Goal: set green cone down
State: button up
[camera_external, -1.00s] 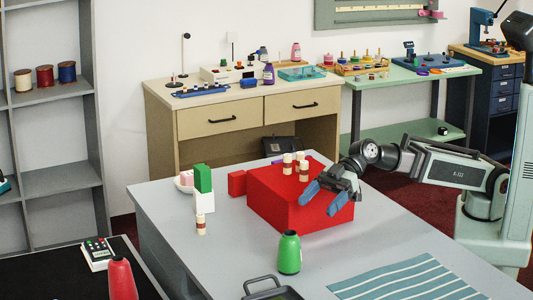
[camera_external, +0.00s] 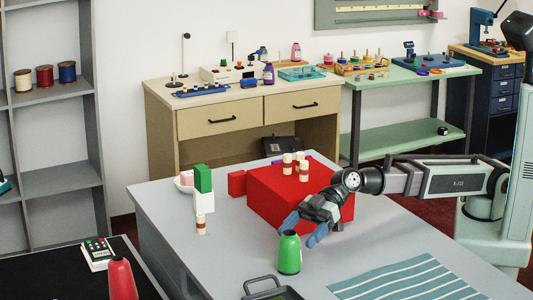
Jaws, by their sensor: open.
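The green cone (camera_external: 289,257) stands upright on the grey table (camera_external: 215,260), in front of the red box. It has a dark top. My gripper (camera_external: 302,232) is open, with its blue fingers just above and behind the cone's top. One finger is to the cone's upper left and the other to its upper right. I cannot tell from this view whether the fingers touch the cone.
The big red box (camera_external: 275,198) with several wooden pegs on top stands behind my gripper. A green block on a white block (camera_external: 204,203) stands at left. A striped cloth (camera_external: 400,282) and a dark tray (camera_external: 272,290) lie in front.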

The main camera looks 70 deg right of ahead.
aim_at(289, 248)
jog(key=shift+s+x, duration=0.2)
jog(key=shift+x, duration=1.15)
jog(key=shift+s+x, duration=0.15)
jog(key=shift+x, duration=1.2)
jog(key=shift+a, duration=0.15)
jog(key=shift+c, duration=0.2)
jog(key=c, duration=1.2)
